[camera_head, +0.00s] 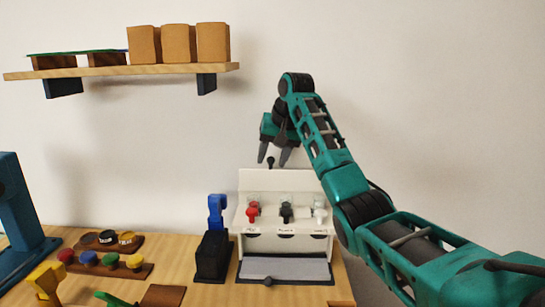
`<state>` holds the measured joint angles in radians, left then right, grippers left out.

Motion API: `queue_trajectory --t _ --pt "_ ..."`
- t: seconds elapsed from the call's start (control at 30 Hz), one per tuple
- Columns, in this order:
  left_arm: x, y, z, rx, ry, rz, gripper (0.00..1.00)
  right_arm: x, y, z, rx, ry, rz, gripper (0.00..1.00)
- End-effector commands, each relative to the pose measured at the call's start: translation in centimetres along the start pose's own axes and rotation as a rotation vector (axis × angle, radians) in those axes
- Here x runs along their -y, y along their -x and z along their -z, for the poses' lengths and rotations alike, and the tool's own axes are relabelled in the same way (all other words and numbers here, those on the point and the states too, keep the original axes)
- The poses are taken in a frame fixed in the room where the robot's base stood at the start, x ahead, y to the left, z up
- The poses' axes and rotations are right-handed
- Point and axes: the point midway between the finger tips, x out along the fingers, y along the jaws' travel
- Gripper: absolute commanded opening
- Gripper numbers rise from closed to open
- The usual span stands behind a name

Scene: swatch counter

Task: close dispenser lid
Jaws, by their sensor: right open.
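The white dispenser (285,246) stands on the wooden counter, with a red tap (252,212), a black tap (286,212) and a white tap (319,213) on its front. A white panel (280,181) stands up at its back and looks like the raised lid. A small dark knob (270,162) shows at the panel's top edge. My right gripper (273,158) is open and points down just above the panel, with the knob between its fingertips in the picture. I cannot tell whether they touch. My left gripper is not in view.
A grey tray (285,269) lies before the dispenser. A black box with a blue item (217,212) stands close on its left. Wooden racks with coloured knobs (110,260) and a blue stand (20,220) are further left. A wall shelf (120,71) holds boxes above.

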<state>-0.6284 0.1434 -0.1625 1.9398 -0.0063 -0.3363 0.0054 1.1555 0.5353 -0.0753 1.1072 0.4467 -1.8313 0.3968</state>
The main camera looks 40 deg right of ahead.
Motion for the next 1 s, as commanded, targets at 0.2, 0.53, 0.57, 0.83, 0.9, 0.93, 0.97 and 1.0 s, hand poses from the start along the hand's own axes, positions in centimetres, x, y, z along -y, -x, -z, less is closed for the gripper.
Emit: queue_trajectory --t 0.2,0.53,0.57,0.83,0.9,0.93,0.97,1.0 --pt "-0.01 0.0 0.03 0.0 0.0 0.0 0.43 0.02 -0.47 -0.01 0.0 0.0 0.0 0.48" --pt "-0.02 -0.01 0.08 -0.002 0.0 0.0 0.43 0.03 -0.42 -0.01 0.0 0.0 0.0 0.29" --pt "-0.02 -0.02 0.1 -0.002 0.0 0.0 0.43 0.03 -0.42 -0.01 0.0 0.0 0.0 0.26" --pt "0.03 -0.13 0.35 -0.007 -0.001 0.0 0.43 0.03 -0.39 0.0 -0.001 0.0 0.001 0.0" --pt "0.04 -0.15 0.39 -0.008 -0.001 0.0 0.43 0.03 -0.39 0.0 -0.001 0.0 0.001 0.0" --pt "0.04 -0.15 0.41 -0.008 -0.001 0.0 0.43 0.02 -0.39 0.0 -0.001 0.0 0.001 0.0" --pt "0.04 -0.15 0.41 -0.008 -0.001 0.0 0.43 0.03 -0.38 0.0 -0.001 0.0 0.001 0.0" --pt "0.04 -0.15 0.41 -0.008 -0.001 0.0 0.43 0.02 -0.38 0.01 -0.001 0.0 0.001 0.0"
